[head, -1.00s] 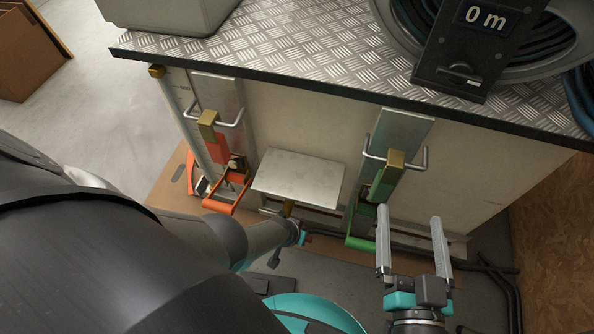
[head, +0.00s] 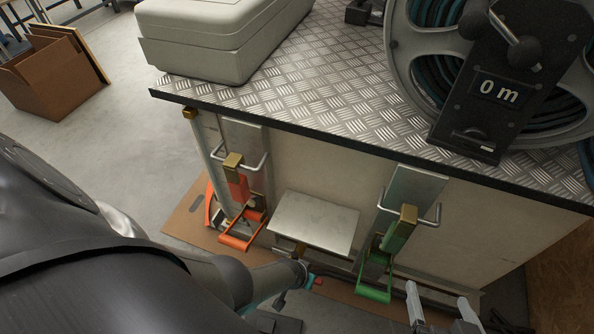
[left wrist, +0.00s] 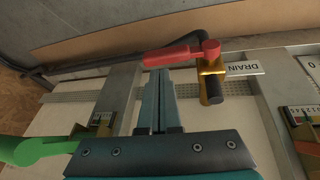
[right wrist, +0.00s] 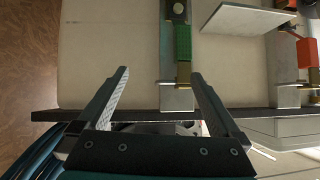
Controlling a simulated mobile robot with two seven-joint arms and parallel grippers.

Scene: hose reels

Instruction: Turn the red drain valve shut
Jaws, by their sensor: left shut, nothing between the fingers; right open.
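The drain valve has a red handle (left wrist: 175,53) and a brass body (left wrist: 212,82), beside a DRAIN label (left wrist: 244,69) in the left wrist view. The handle points left from the body there. My left gripper (left wrist: 160,72) is shut and empty, its fingertips right at the handle's free end; I cannot tell if they touch. In the head view a bit of red (head: 318,281) shows by my left gripper (head: 309,283); the valve is mostly hidden below a metal plate. My right gripper (head: 441,298) is open and empty, low in the head view; it also shows in the right wrist view (right wrist: 160,73).
The cabinet front carries a red-orange lever (head: 238,190) on the left and a green lever (head: 396,236) on the right, with a metal plate (head: 314,224) between. A grey case (head: 215,40) and a hose reel (head: 410,60) stand on the checkered top. Dark piping runs along the floor.

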